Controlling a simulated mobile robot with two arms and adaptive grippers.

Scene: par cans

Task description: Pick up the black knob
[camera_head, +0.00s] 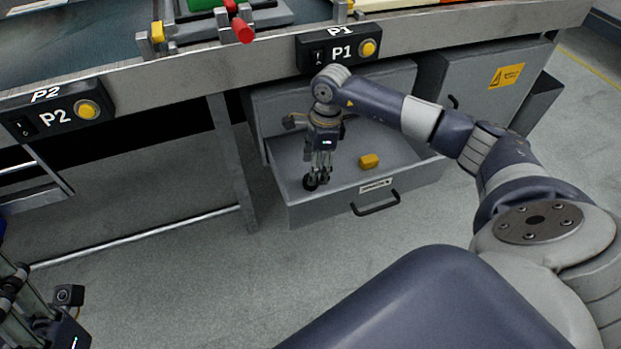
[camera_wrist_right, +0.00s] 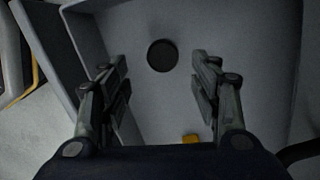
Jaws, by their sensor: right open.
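The black knob (camera_wrist_right: 162,55) is a round dark disc on the grey drawer floor. In the wrist view it lies between and just beyond the open fingers of my right gripper (camera_wrist_right: 160,78), touching neither finger in the picture. In the head view my right gripper (camera_head: 318,172) points down into the open drawer (camera_head: 305,212), with the knob (camera_head: 310,183) dark at its fingertips and partly covered. My left gripper (camera_head: 18,285) shows only in part at the lower left, and its opening is unclear.
The drawer has a front handle (camera_head: 376,204) and raised walls. The workbench edge with the P1 switch box (camera_head: 338,48) overhangs behind. Open floor lies in front.

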